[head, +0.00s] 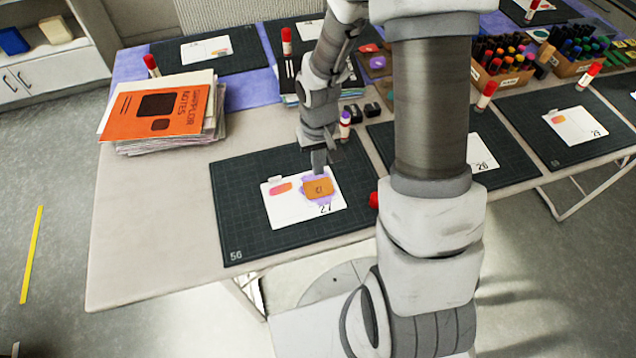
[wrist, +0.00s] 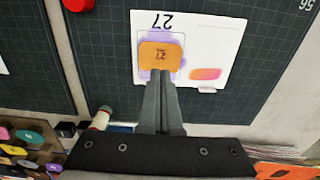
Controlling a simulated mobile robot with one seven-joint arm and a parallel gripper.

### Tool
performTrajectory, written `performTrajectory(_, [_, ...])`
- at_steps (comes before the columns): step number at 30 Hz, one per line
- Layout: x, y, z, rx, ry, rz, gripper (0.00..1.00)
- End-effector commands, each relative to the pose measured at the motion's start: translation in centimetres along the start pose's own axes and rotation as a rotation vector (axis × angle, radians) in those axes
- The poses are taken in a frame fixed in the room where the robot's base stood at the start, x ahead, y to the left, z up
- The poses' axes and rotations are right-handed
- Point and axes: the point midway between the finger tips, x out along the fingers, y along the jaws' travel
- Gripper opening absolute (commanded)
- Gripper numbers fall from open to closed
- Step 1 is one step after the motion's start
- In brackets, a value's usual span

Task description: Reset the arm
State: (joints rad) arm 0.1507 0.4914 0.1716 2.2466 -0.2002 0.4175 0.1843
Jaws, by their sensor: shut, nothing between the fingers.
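My gripper (head: 320,161) is shut and empty. In the head view it hangs over the far edge of the white card numbered 27 (head: 334,202), which lies on a dark cutting mat (head: 238,222). In the wrist view the fingertips (wrist: 160,74) overlap the lower edge of the orange piece (wrist: 160,57) on the card; I cannot tell whether they touch it. The orange piece sits on a purple patch, with a small orange-pink patch beside it. My arm crosses the head view and hides part of the tables to the right.
A stack of papers with an orange notebook (head: 157,112) stands at the left of the table. A glue stick (head: 345,126) stands just right of my gripper. Boxes of markers (head: 503,78) are at the back right. Bare table lies left of the mat.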

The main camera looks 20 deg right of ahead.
Motion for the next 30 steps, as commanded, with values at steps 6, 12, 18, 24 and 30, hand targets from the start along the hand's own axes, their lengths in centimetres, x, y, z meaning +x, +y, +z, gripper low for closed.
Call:
performTrajectory(6, [-0.7,0.0,0.0,0.000,0.000,0.000,0.00])
performTrajectory(12, [-0.6,0.0,0.0,0.000,0.000,0.000,0.00])
performTrajectory(18, [-0.7,0.0,0.0,0.000,0.001,0.000,0.00])
performTrajectory(24, [-3.5,0.3,-0.2,-0.001,0.037,0.017,0.00])
performTrajectory(30, [-10.1,0.9,0.4,0.000,0.120,0.050,0.00])
